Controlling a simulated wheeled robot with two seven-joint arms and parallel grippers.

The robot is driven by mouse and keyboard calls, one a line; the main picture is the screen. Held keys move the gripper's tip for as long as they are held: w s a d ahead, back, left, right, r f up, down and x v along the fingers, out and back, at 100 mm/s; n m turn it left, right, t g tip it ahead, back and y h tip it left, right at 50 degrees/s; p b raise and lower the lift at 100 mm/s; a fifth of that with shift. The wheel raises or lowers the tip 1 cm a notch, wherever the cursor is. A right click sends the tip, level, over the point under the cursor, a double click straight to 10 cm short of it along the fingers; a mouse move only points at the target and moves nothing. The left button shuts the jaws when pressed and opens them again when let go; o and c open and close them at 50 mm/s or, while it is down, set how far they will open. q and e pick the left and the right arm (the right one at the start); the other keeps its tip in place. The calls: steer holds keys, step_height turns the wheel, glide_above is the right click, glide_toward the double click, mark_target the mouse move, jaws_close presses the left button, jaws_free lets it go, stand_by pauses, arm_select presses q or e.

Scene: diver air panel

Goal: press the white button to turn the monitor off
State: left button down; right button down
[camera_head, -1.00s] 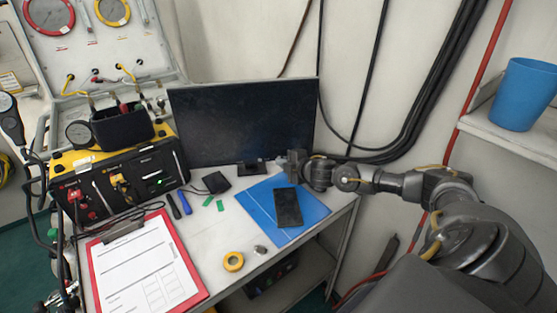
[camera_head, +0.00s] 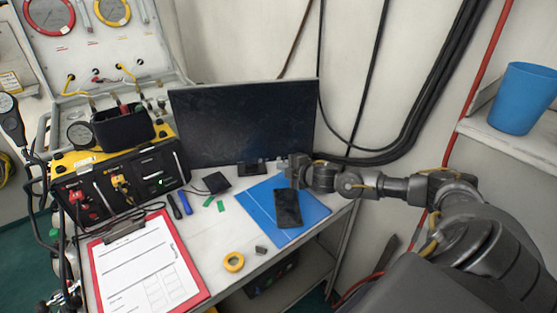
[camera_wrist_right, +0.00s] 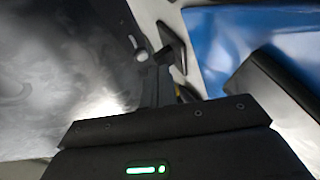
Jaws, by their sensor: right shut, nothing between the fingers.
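The monitor (camera_head: 243,122) stands at the back of the table with a dark screen. My right gripper (camera_head: 292,170) is shut and empty at the monitor's lower right corner, in front of the wall. In the right wrist view its closed fingers (camera_wrist_right: 154,78) point up beside a dark grey surface (camera_wrist_right: 70,60), which seems to be the monitor. A small pale round spot (camera_wrist_right: 141,56), perhaps the white button, shows right by the fingertips; I cannot tell whether they touch it. In the head view the button cannot be made out. My left gripper is not in view.
A blue folder (camera_head: 311,208) with a black phone-like slab (camera_head: 288,208) lies below my right gripper. A yellow tape roll (camera_head: 234,262), a clipboard (camera_head: 147,268) and a black-and-yellow air panel (camera_head: 120,185) are farther left. A blue cup (camera_head: 522,98) stands on the right shelf.

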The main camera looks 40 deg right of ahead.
steer(key=shift+s+a+p, duration=0.2)
steer(key=shift+s+a, duration=0.15)
steer(key=shift+s, duration=0.3)
steer(key=shift+s+a+p, duration=0.15)
steer(key=shift+s+a, duration=0.2)
steer(key=shift+s, duration=0.3)
steer(key=shift+s+a+p, duration=0.2)
steer(key=shift+s+a, duration=0.15)
steer(key=shift+s, duration=0.3)
